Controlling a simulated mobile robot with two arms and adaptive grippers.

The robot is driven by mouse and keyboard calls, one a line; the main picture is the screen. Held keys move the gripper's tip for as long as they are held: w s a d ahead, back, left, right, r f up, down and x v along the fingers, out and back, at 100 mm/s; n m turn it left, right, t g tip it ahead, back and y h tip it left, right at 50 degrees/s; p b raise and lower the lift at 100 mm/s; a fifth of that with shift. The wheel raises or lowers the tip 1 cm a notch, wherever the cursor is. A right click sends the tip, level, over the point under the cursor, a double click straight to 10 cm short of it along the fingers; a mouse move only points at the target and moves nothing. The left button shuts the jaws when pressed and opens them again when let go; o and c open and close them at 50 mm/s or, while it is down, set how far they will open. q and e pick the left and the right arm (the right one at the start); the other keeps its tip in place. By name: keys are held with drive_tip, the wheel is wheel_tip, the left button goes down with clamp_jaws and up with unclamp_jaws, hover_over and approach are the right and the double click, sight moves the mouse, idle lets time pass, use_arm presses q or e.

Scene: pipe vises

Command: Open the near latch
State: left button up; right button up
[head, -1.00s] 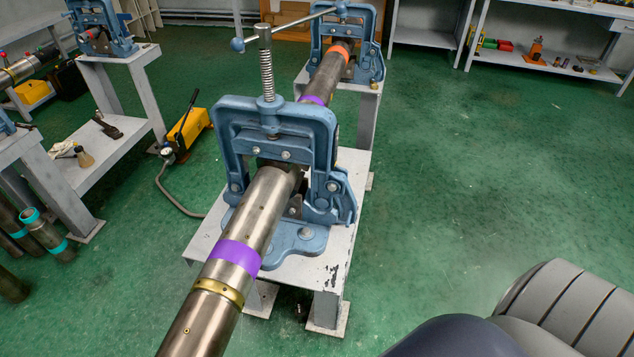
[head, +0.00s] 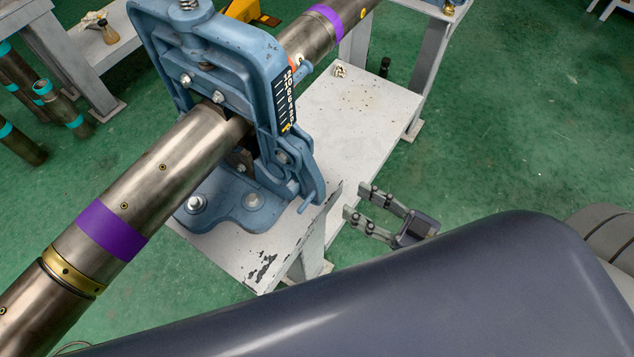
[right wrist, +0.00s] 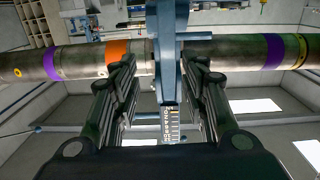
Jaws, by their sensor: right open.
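The near blue vise (head: 265,60) stands upright on a grey stand and is clamped around a steel pipe (head: 165,165) with a purple band. Its near latch (head: 303,165) is a blue lever on the frame's right side, with a small pin at its lower end. The latch lies against the frame; I cannot tell whether it is hooked. My right gripper (head: 357,201) is open and empty, to the right of the latch and apart from it. In the right wrist view the open fingers (right wrist: 162,68) straddle the blue frame (right wrist: 168,45) in the picture. My left gripper is out of view.
The pipe continues to the far upper right, with another purple band. Loose pipes (head: 55,105) stand at the left. Green floor (head: 500,120) is clear on the right.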

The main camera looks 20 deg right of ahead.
sight(321, 184)
drive_tip(key=x, duration=0.3)
drive_tip(key=r+x, duration=0.1)
drive_tip(key=x, duration=0.3)
drive_tip(key=a+x, duration=0.1)
drive_tip(key=x, duration=0.3)
drive_tip(key=shift+s+r+p, duration=0.3)
drive_tip(key=shift+r+p, duration=0.05)
drive_tip(key=shift+p, duration=0.05)
clamp_jaws()
